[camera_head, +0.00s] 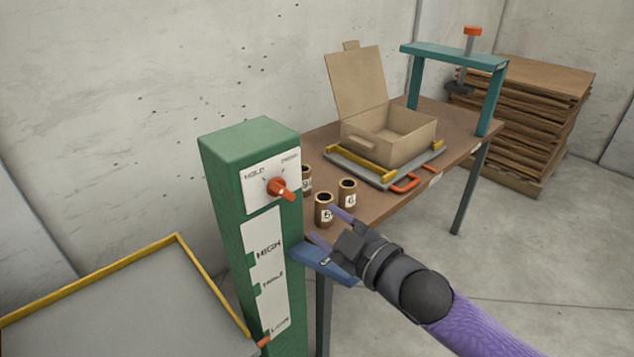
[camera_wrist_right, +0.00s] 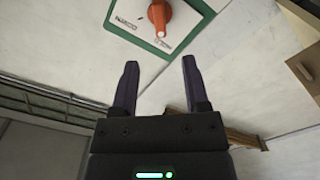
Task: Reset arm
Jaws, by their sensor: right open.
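My right gripper (camera_head: 328,226) is open and empty in the head view. Its arm comes in from the lower right, and the fingers are beside the green control post (camera_head: 218,178), in front of the brown cylinders. In the right wrist view the two fingers (camera_wrist_right: 157,85) are spread with nothing between them. Beyond their tips is the orange knob (camera_wrist_right: 159,14) on its white panel, which also shows on the post in the head view (camera_head: 277,187). My left gripper is not in view.
Several numbered brown cylinders (camera_head: 347,193) stand on the wooden table (camera_head: 388,205). An open cardboard box (camera_head: 410,143) sits on a grey tray behind them. A teal press frame (camera_head: 455,55) stands at the far end. A yellow-edged grey surface (camera_head: 120,310) lies at lower left.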

